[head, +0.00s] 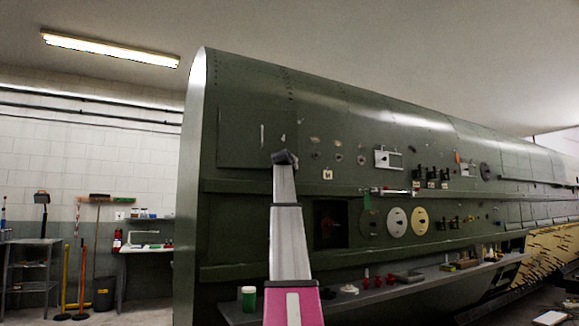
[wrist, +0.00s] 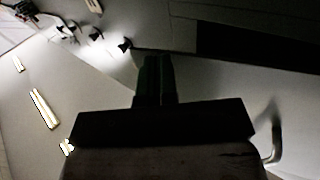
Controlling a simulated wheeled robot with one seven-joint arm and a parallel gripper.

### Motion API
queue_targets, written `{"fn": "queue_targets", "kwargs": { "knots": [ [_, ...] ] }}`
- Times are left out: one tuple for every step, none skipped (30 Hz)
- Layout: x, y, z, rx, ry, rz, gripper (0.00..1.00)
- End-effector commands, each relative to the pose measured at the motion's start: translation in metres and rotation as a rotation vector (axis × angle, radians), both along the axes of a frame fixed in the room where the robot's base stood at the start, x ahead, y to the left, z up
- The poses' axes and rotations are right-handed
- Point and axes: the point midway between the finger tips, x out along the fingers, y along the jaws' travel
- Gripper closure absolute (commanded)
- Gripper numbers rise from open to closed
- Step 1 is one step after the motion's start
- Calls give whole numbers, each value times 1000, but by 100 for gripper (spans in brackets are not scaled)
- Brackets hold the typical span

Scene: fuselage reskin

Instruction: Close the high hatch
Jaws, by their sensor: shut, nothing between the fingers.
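The high hatch (head: 240,140) is a dark green rectangular panel high on the near left end of the green fuselage. A pale upright handle (head: 262,136) shows on its face. The panel looks close to flush with the skin, but I cannot tell whether it is fully shut. My gripper (head: 285,158) is in front of the panel's lower right part. In the wrist view my gripper (wrist: 153,75) is dark, with its fingers together and nothing between them. A curved metal bar (wrist: 272,135) shows at right there, possibly the handle. I cannot tell whether my gripper touches the panel.
A square dark opening (head: 331,223) sits lower on the fuselage, right of my arm. A ledge (head: 400,283) with a green cup (head: 249,298) and small parts runs along the bottom. Fittings and round discs (head: 397,221) cover the side. A workbench (head: 145,250) stands at left.

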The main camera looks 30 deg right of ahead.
Motion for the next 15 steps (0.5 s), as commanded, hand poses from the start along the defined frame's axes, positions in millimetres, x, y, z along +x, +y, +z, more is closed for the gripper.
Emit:
{"fn": "queue_targets", "kwargs": {
  "knots": [
    [6, -3, 1, 1, 0, 16, 100],
    [9, -4, 1, 0, 0, 25, 100],
    [13, -5, 1, 1, -1, 37, 100],
    [16, -6, 1, 0, 0, 35, 100],
    [19, -7, 1, 0, 0, 35, 100],
    [22, -8, 1, 1, 0, 34, 100],
    [25, -9, 1, 1, 0, 34, 100],
    [27, -10, 0, 1, 1, 34, 100],
    [30, -11, 0, 1, 2, 33, 100],
    [32, -11, 0, 1, 2, 33, 100],
    [35, -12, 0, 1, 2, 33, 100],
    [38, -13, 0, 1, 2, 32, 100],
    [40, -14, 0, 1, 2, 32, 100],
    [42, -14, 0, 1, 2, 32, 100],
    [44, -15, 0, 1, 2, 32, 100]
  ]
}}
